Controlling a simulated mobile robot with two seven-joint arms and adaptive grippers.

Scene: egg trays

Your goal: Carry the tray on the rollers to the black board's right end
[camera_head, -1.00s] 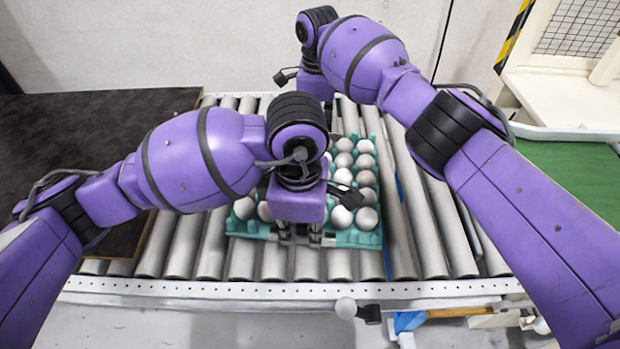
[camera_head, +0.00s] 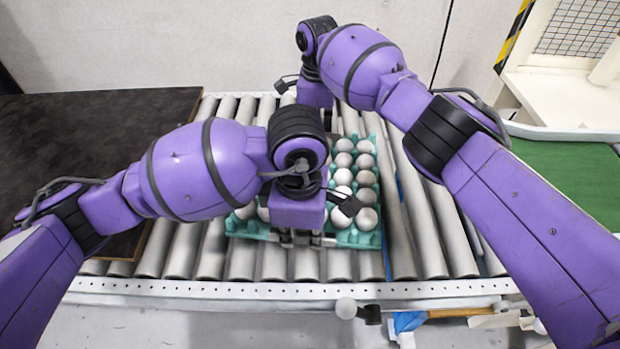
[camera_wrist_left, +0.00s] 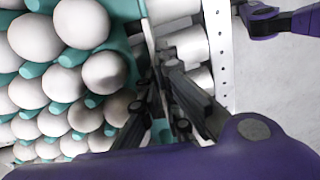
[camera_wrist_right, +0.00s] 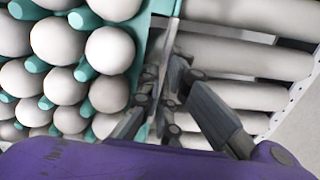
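The teal egg tray (camera_head: 367,239), full of white eggs, lies flat on the rollers (camera_head: 270,262). It also shows in the left wrist view (camera_wrist_left: 134,25) and in the right wrist view (camera_wrist_right: 155,45). My left gripper (camera_head: 300,240) is at the tray's near side, its fingers close together on either side of the rim (camera_wrist_left: 163,85). My right gripper is at the tray's far side, its fingertips hidden in the head view; its wrist view shows the fingers (camera_wrist_right: 167,85) close together at the rim. The black board (camera_head: 95,115) is at the left; my left arm covers part of it.
A perforated metal rail (camera_head: 200,292) edges the rollers at the front. A green surface (camera_head: 575,175) and a white frame with mesh (camera_head: 560,90) stand at the right. Bare rollers lie on both sides of the tray.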

